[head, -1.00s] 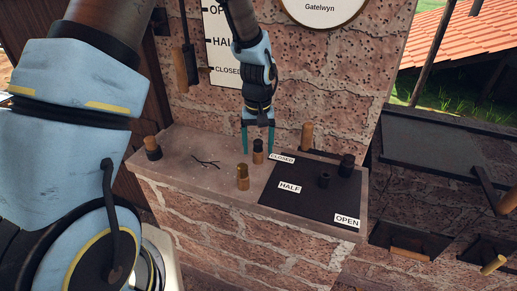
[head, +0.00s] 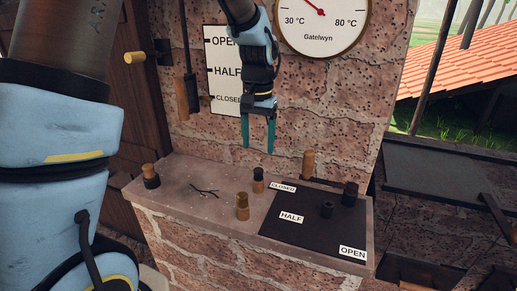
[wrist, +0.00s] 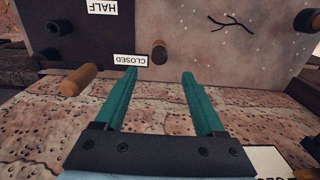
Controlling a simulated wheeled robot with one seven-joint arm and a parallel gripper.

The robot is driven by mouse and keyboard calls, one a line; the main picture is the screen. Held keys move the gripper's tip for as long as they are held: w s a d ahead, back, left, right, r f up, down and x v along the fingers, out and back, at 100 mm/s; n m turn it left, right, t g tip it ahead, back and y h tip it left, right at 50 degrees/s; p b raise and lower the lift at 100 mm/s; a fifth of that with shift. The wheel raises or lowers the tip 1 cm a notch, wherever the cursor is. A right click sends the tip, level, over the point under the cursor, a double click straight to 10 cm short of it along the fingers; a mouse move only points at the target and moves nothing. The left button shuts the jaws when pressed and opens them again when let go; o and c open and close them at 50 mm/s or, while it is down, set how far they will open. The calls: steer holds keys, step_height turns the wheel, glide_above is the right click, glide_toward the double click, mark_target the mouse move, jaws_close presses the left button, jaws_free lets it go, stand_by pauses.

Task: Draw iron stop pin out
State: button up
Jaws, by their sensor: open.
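My gripper (head: 258,138) is open and empty, raised above the stone ledge. A short pin (head: 258,180) with a dark body and brownish top stands upright on the ledge, below the fingers and beside the CLOSED label. It also shows between and beyond the fingertips in the wrist view (wrist: 159,52). A brass-coloured peg (head: 242,207) stands in front. I cannot tell for certain which is the iron stop pin.
A wooden handle (head: 307,165) stands behind the plate, close to the brick wall. Another wood-topped peg (head: 150,176) is at the ledge's left end. Dark twigs (head: 205,191) lie between. A lever with a wooden grip (head: 182,98) hangs on the wall beside a label board (head: 223,70).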

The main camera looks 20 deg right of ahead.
mark_target(258, 169)
steer(key=m+b, duration=0.1)
steer(key=m, duration=0.6)
steer(key=shift+m, duration=0.3)
steer(key=m+b, duration=0.1)
steer(key=m, duration=0.6)
steer(key=shift+r, duration=0.2)
steer(key=m+b, duration=0.1)
steer(key=m, duration=0.6)
steer(key=shift+r, duration=0.2)
step_height(258, 169, down, 10)
steer(key=m+p, duration=0.1)
steer(key=m, duration=0.4)
steer(key=shift+f, duration=0.2)
jaws_close()
steer(key=shift+r+p, duration=0.5)
steer(key=shift+r, duration=0.25)
